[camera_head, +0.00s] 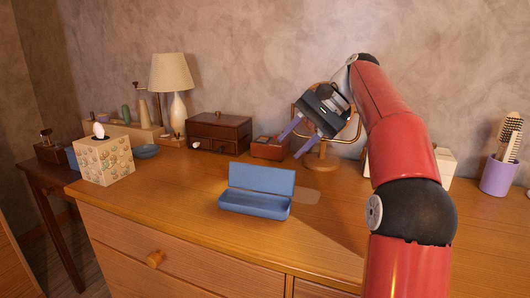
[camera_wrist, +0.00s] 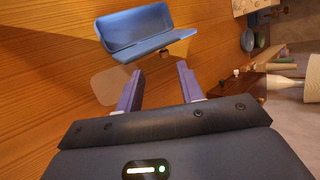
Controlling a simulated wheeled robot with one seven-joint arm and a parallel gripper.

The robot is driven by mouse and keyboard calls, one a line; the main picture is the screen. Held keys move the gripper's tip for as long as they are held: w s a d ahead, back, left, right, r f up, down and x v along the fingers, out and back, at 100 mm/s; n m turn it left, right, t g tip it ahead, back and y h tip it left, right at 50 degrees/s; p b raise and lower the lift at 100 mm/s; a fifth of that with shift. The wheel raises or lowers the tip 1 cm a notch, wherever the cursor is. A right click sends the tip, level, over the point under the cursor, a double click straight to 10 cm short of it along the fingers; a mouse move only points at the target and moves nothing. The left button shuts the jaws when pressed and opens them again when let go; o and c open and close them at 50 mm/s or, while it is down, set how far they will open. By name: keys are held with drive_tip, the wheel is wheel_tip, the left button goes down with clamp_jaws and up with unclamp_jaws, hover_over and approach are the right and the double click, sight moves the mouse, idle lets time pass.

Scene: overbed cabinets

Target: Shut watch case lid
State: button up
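A blue watch case stands open on the wooden dresser top in the head view, with its base (camera_head: 254,204) flat and its lid (camera_head: 262,179) raised upright along the back edge. My gripper (camera_head: 293,141) is above the dresser, behind and to the right of the case, and touches nothing that I can see. In the wrist view its two purple fingers (camera_wrist: 158,80) are spread apart with nothing between them.
A small reddish box (camera_head: 269,148) and a round mirror stand (camera_head: 322,158) are near my gripper. A dark wooden box (camera_head: 219,131), a lamp (camera_head: 172,78) and a tissue box (camera_head: 105,158) stand to the left. A purple cup with brushes (camera_head: 498,176) is at right. The dresser top (camera_head: 180,190) around the case is clear.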

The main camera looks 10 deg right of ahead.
sight(262, 178)
drive_tip(key=x, duration=0.2)
drive_tip(key=b+x, duration=0.1)
drive_tip(key=x, duration=0.2)
drive_tip(key=w+b+x, duration=0.1)
drive_tip(key=x, duration=0.1)
drive_tip(key=shift+a+f, duration=0.2)
drive_tip(key=shift+f, duration=0.05)
clamp_jaws()
